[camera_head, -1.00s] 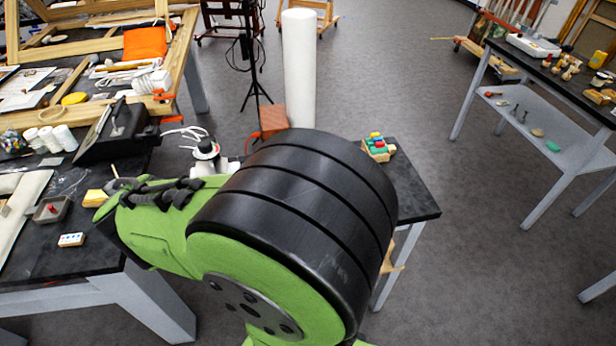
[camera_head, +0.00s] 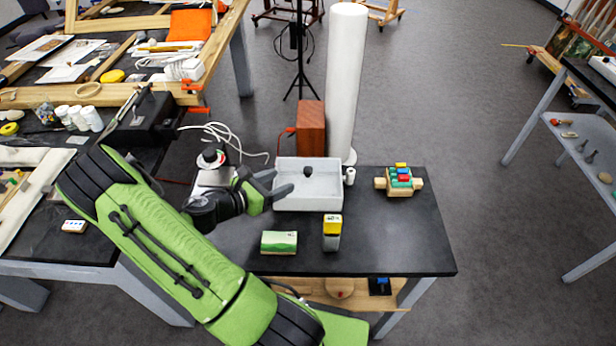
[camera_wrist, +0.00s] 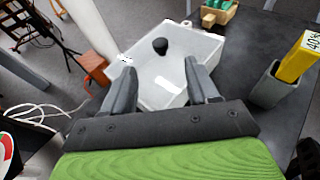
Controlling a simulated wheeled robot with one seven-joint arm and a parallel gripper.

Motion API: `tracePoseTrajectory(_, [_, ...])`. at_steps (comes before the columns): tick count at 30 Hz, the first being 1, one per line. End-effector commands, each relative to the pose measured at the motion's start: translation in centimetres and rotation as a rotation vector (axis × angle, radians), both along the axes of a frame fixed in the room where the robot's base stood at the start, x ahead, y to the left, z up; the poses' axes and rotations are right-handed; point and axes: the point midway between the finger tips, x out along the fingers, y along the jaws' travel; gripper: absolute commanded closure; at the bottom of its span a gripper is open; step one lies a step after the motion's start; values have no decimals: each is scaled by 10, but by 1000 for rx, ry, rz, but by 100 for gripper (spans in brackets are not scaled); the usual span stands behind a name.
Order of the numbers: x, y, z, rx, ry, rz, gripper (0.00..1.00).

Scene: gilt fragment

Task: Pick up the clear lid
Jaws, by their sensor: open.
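A pale, rectangular box-like piece (camera_head: 318,200) with a black knob (camera_head: 308,171) stands at the back of the dark table. It looks like the clear lid, perhaps on a white tray; I cannot tell where lid and tray part. In the wrist view the lid (camera_wrist: 165,78) lies ahead, with its knob (camera_wrist: 160,46) beyond and between my fingertips. My gripper (camera_head: 280,182) is open and empty at the lid's left side. In the wrist view its two fingers (camera_wrist: 160,70) are spread in front of the lid, apart from the knob.
A green-and-white box (camera_head: 279,242) and a yellow block in a grey holder (camera_head: 332,232) stand in front. A wooden toy with coloured blocks (camera_head: 400,180) is at right. A brown box (camera_head: 311,127) and a white column (camera_head: 347,85) stand behind. The table's right front is clear.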

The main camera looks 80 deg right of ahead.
Motion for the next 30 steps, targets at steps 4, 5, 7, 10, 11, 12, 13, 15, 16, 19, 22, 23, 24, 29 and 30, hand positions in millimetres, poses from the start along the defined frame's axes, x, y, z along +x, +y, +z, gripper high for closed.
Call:
tracePoseTrajectory(4, [-17,-26,-11,0,-1,-4,41])
tracePoseTrajectory(5, [-19,-29,-12,0,-2,-3,41])
tracePoseTrajectory(7, [-22,-34,-13,0,-2,-2,41])
tracePoseTrajectory(10, [-30,-46,-19,0,-2,-5,41])
tracePoseTrajectory(11, [-34,-51,-21,0,-3,-5,41])
tracePoseTrajectory(12, [-38,-58,-23,0,-3,-6,41])
tracePoseTrajectory(13, [-40,-62,-25,0,-4,-4,41])
tracePoseTrajectory(15, [-45,-71,-28,0,-3,-3,41])
tracePoseTrajectory(16, [-47,-73,-29,1,-4,-3,41])
tracePoseTrajectory(19, [-48,-76,-29,1,-3,0,41])
tracePoseTrajectory(22, [-47,-76,-29,1,-3,0,41])
tracePoseTrajectory(23, [-47,-76,-29,1,-3,0,41])
tracePoseTrajectory(24, [-47,-76,-29,1,-3,0,45])
tracePoseTrajectory(29, [-47,-75,-29,1,-3,0,70])
tracePoseTrajectory(30, [-47,-75,-29,1,-3,0,76])
